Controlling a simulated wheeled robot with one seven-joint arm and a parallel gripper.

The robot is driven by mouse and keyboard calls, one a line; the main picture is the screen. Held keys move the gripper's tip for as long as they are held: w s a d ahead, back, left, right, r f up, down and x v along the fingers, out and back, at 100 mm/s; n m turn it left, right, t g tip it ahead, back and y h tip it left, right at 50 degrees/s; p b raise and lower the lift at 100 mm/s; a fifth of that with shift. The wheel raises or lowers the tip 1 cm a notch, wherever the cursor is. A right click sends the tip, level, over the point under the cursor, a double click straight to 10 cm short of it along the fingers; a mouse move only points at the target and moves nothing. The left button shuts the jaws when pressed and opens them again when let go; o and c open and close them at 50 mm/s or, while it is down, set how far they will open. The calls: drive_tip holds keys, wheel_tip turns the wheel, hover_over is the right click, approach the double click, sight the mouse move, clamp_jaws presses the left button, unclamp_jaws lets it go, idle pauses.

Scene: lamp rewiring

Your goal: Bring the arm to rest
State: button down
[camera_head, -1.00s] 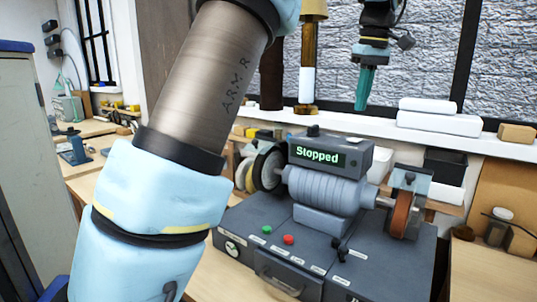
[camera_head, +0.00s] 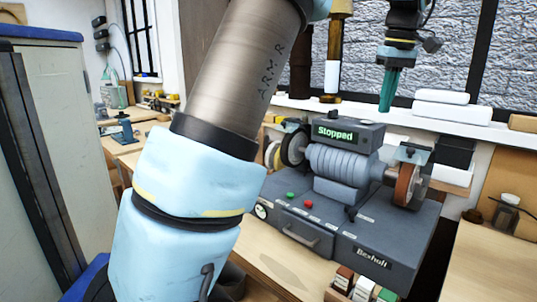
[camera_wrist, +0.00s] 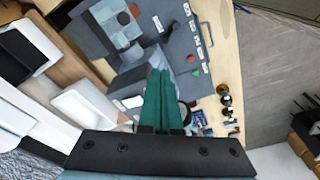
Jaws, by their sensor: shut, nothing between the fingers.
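My gripper (camera_head: 389,90) hangs in front of the window at the upper right of the head view, its teal fingers pointing down. The fingers are together with nothing between them. They also show closed in the wrist view (camera_wrist: 163,100), above the bench machine. My arm crosses the left and middle of the head view and hides part of the bench behind it. The gripper is apart from everything around it.
A grey bench grinder (camera_head: 345,165) with a "Stopped" display, a green and a red button stands on the wooden bench below my gripper. White boxes (camera_head: 440,112) lie on the sill. A grey cabinet (camera_head: 60,140) stands at the left. Small blocks (camera_head: 362,287) sit at the front.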

drive_tip(key=a+f+m+b, duration=0.2)
drive_tip(key=a+f, duration=1.4)
drive_tip(key=a, duration=0.4)
drive_tip(key=s+a+f+m, duration=0.2)
drive_tip(key=s+a+f, duration=0.9)
drive_tip(key=a, duration=0.3)
drive_tip(key=shift+s+h+b, duration=0.3)
drive_tip(key=shift+s+b, duration=0.05)
drive_tip(key=shift+s, duration=0.2)
drive_tip(key=shift+a, duration=0.1)
